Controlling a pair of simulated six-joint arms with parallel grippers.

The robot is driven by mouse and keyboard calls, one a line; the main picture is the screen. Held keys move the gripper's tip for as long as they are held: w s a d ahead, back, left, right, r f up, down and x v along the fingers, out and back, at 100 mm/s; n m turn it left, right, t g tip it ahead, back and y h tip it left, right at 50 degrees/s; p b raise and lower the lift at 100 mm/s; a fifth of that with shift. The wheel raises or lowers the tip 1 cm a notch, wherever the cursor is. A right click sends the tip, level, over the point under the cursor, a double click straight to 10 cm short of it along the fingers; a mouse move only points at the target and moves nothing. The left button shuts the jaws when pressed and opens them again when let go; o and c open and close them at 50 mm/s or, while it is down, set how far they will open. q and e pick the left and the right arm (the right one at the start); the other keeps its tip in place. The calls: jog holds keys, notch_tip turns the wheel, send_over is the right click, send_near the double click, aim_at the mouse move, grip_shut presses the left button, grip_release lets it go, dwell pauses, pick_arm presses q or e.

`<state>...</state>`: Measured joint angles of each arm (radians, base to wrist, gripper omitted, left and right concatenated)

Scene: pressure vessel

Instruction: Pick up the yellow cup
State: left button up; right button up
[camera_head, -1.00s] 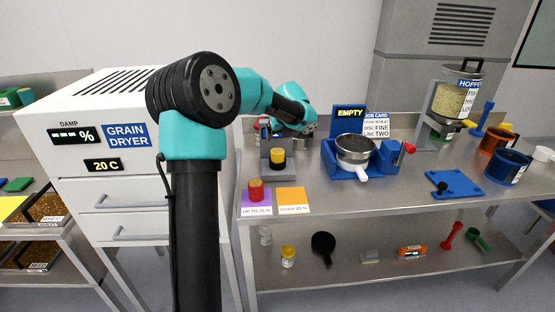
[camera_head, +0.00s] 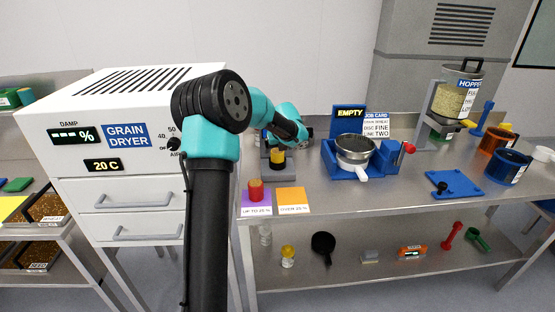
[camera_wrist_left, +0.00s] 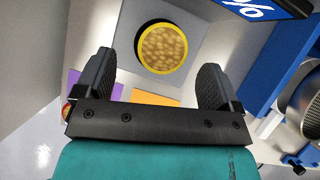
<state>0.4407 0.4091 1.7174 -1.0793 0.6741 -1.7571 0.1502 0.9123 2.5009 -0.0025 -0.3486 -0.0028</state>
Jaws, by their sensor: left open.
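The yellow cup (camera_head: 277,158) sits in a grey stand (camera_head: 275,173) at the left end of the steel bench. In the left wrist view, the cup (camera_wrist_left: 161,48) shows from above as a yellow rim around tan grain. My left gripper (camera_wrist_left: 160,82) is open and empty. The cup lies ahead of and between its two spread fingers, apart from them. In the head view my left arm reaches over the stand, and its fingers are hard to make out there. My right gripper is not in view.
A red cup (camera_head: 256,190) stands on a purple card (camera_head: 256,208) beside an orange card (camera_head: 292,200). A sieve pan (camera_head: 355,150) on a blue holder stands right of the stand. The white grain dryer (camera_head: 118,170) is on the left.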

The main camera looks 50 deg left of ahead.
aim_at(277, 151)
pick_arm(q)
jog(key=x, duration=0.5)
jog(key=shift+d, duration=0.15)
jog(key=c, duration=1.2)
jog(key=shift+o, duration=0.2)
jog(key=shift+r, duration=0.1)
jog(key=shift+w+r, duration=0.1)
jog(key=shift+r, duration=1.25)
jog(key=s+d+r, duration=0.2)
jog(key=s+d, duration=0.8)
jog(key=d, duration=0.2)
jog(key=shift+s, duration=0.35)
